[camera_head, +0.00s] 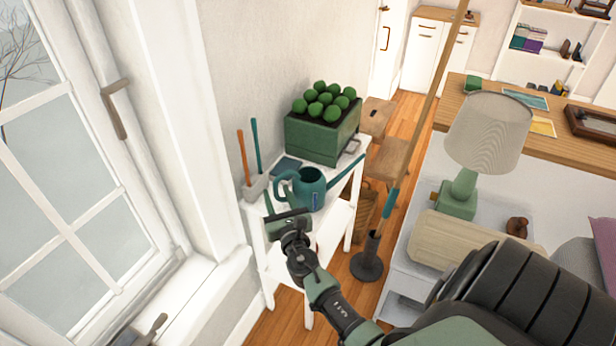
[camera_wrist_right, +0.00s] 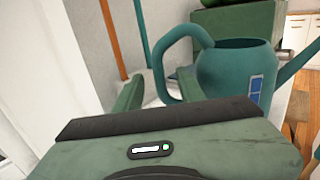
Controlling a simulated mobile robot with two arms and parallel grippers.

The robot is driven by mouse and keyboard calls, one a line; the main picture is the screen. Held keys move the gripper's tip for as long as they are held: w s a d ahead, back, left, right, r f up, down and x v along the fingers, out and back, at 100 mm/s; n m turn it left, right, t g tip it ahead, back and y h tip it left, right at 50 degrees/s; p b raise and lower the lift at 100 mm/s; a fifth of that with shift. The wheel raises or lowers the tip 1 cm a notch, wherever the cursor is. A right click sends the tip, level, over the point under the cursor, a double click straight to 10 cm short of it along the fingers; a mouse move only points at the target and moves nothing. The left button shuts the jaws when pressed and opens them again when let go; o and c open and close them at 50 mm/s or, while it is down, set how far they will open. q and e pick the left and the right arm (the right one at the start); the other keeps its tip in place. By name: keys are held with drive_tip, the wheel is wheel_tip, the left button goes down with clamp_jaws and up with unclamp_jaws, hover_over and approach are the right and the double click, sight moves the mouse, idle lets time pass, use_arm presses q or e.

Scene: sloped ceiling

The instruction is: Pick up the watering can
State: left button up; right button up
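The teal watering can (camera_head: 310,192) stands on a white shelf stand (camera_head: 338,186), its loop handle to the left and its long spout to the upper right. A blue label shows on its body. My right gripper (camera_head: 284,205) is at the near left of the can. In the right wrist view, the can (camera_wrist_right: 232,72) is just ahead, and the open green fingers (camera_wrist_right: 158,92) stand on either side of the handle's lower part. I cannot tell whether they touch it.
A green planter (camera_head: 318,138) with round plants stands behind the can. A grey holder (camera_head: 256,187) with upright tools is at the left. The window (camera_head: 60,150) bounds the left; a pole stand (camera_head: 367,264) and lamp (camera_head: 485,130) are at the right.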

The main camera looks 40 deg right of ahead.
drive_tip(key=x, duration=0.2)
drive_tip(key=f+x, duration=0.1)
drive_tip(key=x, duration=0.2)
drive_tip(key=shift+b, duration=0.35)
clamp_jaws()
idle(0.9)
drive_tip(key=shift+r, duration=0.1)
